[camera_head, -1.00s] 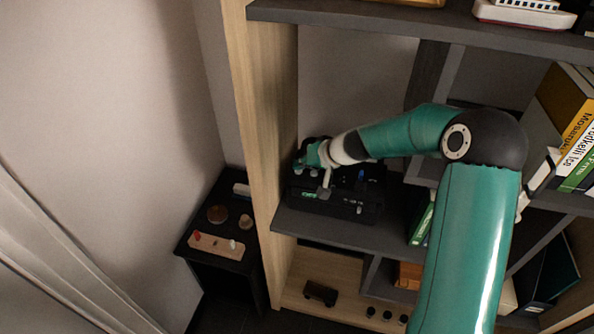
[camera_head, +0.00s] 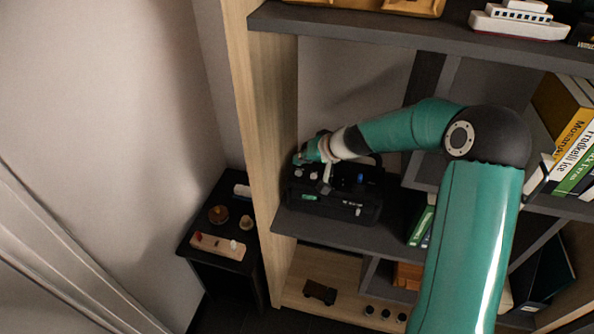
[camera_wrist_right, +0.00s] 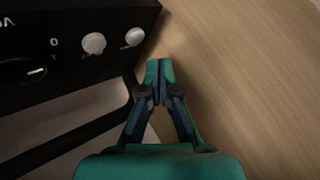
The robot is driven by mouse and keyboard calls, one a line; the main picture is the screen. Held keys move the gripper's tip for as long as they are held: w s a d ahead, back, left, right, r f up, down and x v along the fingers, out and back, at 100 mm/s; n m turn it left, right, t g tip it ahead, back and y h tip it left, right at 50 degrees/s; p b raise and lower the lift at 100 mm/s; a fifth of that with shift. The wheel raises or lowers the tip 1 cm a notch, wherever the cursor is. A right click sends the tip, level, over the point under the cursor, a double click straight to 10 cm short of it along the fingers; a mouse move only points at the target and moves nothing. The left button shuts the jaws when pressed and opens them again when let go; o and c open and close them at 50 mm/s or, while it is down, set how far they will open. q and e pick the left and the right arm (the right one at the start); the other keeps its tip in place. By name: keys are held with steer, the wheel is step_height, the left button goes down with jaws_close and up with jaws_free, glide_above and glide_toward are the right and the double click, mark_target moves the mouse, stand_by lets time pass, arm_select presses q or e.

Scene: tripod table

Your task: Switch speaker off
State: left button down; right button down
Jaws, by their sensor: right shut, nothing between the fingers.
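The speaker (camera_head: 338,208) is a black box with small white knobs, a blue knob and a green display, standing on a dark shelf. In the right wrist view, its black panel (camera_wrist_right: 70,14) fills the upper left, with two white knobs (camera_wrist_right: 114,40) and a dark dial with a white mark (camera_wrist_right: 35,71). My right gripper (camera_head: 299,159) is at the speaker's left end, partly hidden by its own wrist. In the wrist view, the shut, empty fingertips (camera_wrist_right: 159,68) are just below the right-hand knob, over the gap beside the panel; contact cannot be told. My left gripper is out of view.
A pale wooden side panel (camera_head: 256,170) stands close to the speaker's left end. The upper shelf (camera_head: 370,30) is above my right arm. Books (camera_head: 570,150) stand at the right. A small black table (camera_head: 215,262) is at lower left.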

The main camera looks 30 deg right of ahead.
mark_target(300, 173)
steer(key=shift+r+p, duration=1.1)
steer(key=shift+r, duration=0.75)
steer(key=shift+f, duration=0.1)
